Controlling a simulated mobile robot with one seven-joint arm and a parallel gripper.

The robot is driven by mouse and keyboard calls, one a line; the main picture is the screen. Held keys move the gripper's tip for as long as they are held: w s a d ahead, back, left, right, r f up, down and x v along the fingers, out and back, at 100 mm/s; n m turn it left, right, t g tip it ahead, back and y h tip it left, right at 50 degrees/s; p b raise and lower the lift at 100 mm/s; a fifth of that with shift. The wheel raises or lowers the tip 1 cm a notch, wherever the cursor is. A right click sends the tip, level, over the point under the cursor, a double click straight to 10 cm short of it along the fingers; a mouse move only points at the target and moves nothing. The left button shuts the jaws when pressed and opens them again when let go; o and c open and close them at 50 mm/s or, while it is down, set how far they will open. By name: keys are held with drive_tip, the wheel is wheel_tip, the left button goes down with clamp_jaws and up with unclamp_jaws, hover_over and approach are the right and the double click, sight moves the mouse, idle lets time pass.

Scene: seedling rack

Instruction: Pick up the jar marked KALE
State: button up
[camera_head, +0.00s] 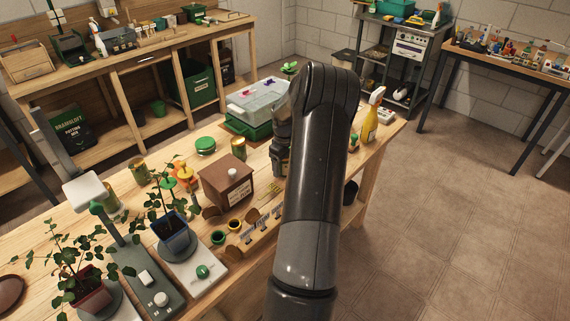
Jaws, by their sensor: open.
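No label reading KALE can be made out. Several gold jars with green tops stand on the wooden bench: one at the left (139,171), one near the middle (238,148), and one partly behind the lamp arm (109,199). Their markings are too small to read. My gripper (281,165) points down over the bench, right of the middle jar and the brown wooden box. My own arm covers part of it and the bench behind. Its fingertips are hard to make out; it is open, and I see nothing held in it.
The brown box (226,186), a labelled wooden rack (262,236) and a green-based clear bin (256,105) stand near my gripper. Potted plants (172,232) and a grey lamp (130,255) crowd the left. A yellow spray bottle (370,122) stands at right. The floor at right is clear.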

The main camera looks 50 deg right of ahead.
drive_tip(key=shift+f, duration=0.1)
drive_tip(key=shift+c, duration=0.4)
drive_tip(key=c, duration=1)
drive_tip(key=shift+c, duration=0.2)
